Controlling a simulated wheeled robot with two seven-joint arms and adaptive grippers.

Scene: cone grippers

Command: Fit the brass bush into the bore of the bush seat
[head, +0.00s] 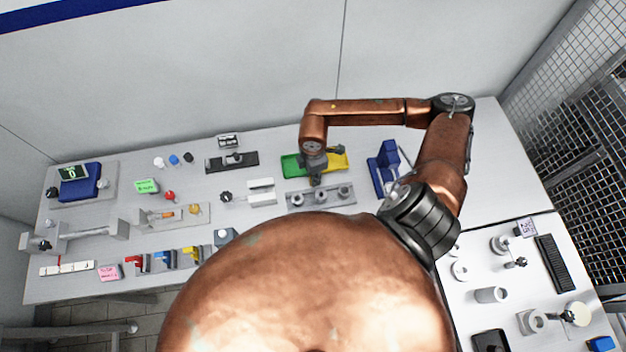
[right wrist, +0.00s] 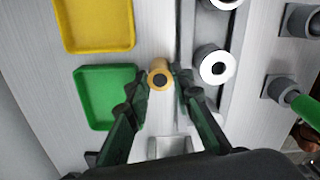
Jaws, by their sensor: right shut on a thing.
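My right gripper (head: 315,178) is over the table between the green and yellow trays and a grey rail. In the right wrist view the gripper (right wrist: 160,82) is shut on the brass bush (right wrist: 158,70), a short yellow ring with a dark hole, seen end-on between the fingertips. The grey rail (right wrist: 190,55) lies just right of the bush and carries pale round seats with dark bores. One seat (right wrist: 217,67) is close by, apart from the bush; another (right wrist: 222,3) is cut by the top edge. I cannot tell which is the bush seat. My left gripper is not in view.
The green tray (right wrist: 107,97) and yellow tray (right wrist: 95,22) look empty in the wrist view. A blue stand (head: 382,170) is right of the gripper. A black fixture (head: 231,161) and pale blocks (head: 261,192) are to its left. My arm hides part of the table.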

